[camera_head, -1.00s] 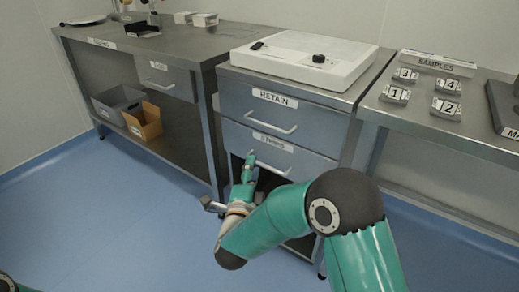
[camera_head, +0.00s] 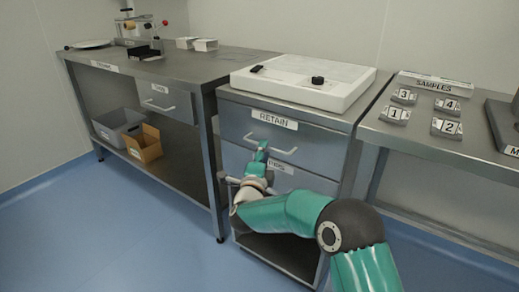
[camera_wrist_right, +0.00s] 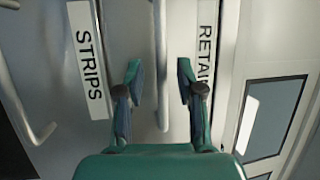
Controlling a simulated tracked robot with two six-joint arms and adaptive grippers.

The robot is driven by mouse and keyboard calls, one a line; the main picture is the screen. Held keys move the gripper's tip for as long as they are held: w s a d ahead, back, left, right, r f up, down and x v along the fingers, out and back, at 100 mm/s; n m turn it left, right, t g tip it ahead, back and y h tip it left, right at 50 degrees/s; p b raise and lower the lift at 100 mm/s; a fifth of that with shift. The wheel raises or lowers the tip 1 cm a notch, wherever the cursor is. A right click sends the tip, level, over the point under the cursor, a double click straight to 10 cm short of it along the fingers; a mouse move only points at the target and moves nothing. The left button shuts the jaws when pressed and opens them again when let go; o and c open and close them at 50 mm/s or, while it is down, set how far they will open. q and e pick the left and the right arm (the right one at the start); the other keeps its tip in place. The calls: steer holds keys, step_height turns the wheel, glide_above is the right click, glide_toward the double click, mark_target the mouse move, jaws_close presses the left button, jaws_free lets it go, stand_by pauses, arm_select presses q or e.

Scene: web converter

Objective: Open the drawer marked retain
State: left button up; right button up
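The drawer marked RETAIN (camera_head: 300,143) is the upper one in the grey cabinet, and it looks shut. Its bar handle (camera_head: 284,150) is below the label, partly hidden by my right gripper (camera_head: 263,147). In the right wrist view, the RETAIN label (camera_wrist_right: 206,45) is right of the bar handle (camera_wrist_right: 160,60). My right gripper (camera_wrist_right: 160,70) is open there, a fingertip on each side of the bar, with gaps showing. Whether either finger touches it I cannot tell. My left gripper is not in view.
The STRIPS drawer (camera_head: 310,182) is directly below, its handle (camera_wrist_right: 25,105) at left in the wrist view. An open compartment (camera_head: 285,252) is under it. A white device (camera_head: 305,80) stands on the cabinet. Benches flank both sides, and blue floor (camera_head: 120,230) is clear at left.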

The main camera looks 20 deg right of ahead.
steer(key=shift+x, duration=1.2)
steer(key=shift+c, duration=0.3)
jaws_close()
